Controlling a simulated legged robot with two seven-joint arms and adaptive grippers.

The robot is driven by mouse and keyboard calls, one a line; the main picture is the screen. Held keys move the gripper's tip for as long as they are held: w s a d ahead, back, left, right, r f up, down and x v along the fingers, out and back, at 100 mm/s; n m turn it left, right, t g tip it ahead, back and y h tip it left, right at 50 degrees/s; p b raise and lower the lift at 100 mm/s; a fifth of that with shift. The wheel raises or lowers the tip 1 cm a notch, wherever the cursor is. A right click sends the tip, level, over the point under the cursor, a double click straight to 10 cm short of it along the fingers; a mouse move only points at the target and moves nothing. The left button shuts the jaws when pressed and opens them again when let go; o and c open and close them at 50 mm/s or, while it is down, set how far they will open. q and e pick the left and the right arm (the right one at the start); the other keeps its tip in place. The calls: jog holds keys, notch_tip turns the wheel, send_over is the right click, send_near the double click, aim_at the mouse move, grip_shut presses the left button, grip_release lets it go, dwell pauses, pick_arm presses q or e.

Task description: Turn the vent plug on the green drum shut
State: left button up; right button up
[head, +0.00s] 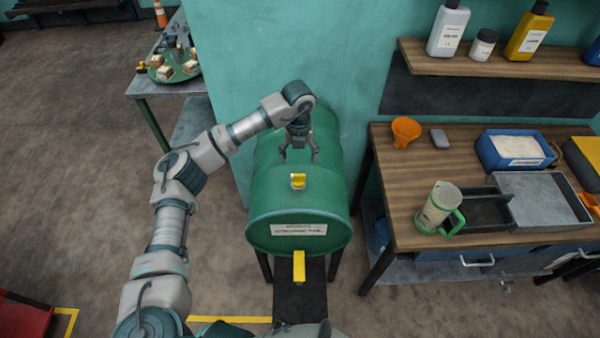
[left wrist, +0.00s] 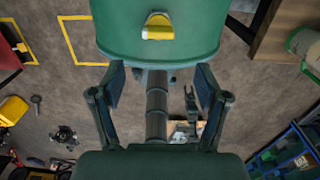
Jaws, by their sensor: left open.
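The green drum (head: 265,195) lies on its side on a dark stand in the middle of the head view. The yellow vent plug (head: 298,181) stands on top of it, towards the near end. In the left wrist view the drum (left wrist: 115,30) fills the top, and the yellow plug (left wrist: 158,27) shows near its edge. My left gripper (head: 299,157) is above the drum, pointing down, on the far side of the plug. Its two fingers (left wrist: 160,88) are spread, empty and apart from the plug.
A yellow tap (head: 299,262) sticks out below the drum's labelled near end. A workbench (head: 395,150) with an orange funnel (head: 406,131) and a jug (head: 439,208) stands to the right. A teal wall (head: 240,50) rises behind. Open floor (head: 90,170) lies left.

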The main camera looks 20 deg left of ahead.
aim_at(298, 174)
pick_arm(q)
jog(key=f, duration=0.4)
jog(key=w+a+f+p, duration=0.1)
jog(key=f, duration=0.1)
jog(key=shift+f, duration=0.4)
jog(key=f, duration=0.3)
jog(key=shift+s+d+p, duration=0.1)
jog(key=shift+s+p, duration=0.2)
jog(key=shift+p, duration=0.1)
jog(key=shift+d+f, duration=0.3)
jog(key=shift+w+d, duration=0.15)
jog(key=c, duration=0.6)
jog(key=shift+a, duration=0.4)
jog(key=c, duration=0.6)
